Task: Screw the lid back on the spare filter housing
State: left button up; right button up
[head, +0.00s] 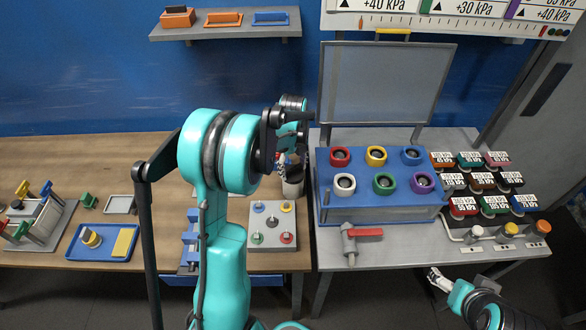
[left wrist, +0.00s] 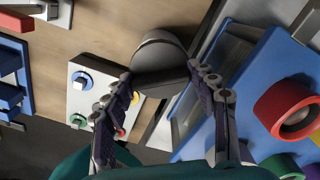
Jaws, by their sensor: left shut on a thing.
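My left gripper (head: 291,160) points down over the right end of the wooden bench, above a grey cylinder that looks like the spare filter housing (head: 293,184). In the left wrist view my left gripper (left wrist: 163,74) is shut on a dark grey piece, apparently the lid (left wrist: 160,82). The rounded grey housing (left wrist: 158,46) shows just beyond it. I cannot tell whether the lid touches or sits level on the housing. My right gripper (head: 436,279) is low at the right, in front of the grey bench and away from the housing; its finger opening is unclear.
A grey plate with coloured knobs (head: 272,241) lies just left of the housing. A blue box with coloured rings (head: 380,213) stands close on the right, with a raised panel behind. A red-handled valve (head: 350,245) is at the grey bench's front. Labelled blocks (head: 482,183) stand farther right.

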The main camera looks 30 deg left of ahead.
pick_arm(q)
jog(key=shift+s+d+f, duration=0.1)
jog(key=shift+s+f, duration=0.05)
jog(key=shift+f, duration=0.1)
jog(key=m, duration=0.5)
jog(key=shift+m+b, duration=0.35)
jog(key=shift+m, duration=0.05)
jog(key=o, duration=1.2)
jog(key=shift+o, duration=1.4)
jog(key=shift+r, duration=0.1)
jog(key=shift+r+p, duration=1.6)
jog(key=shift+r, duration=0.7)
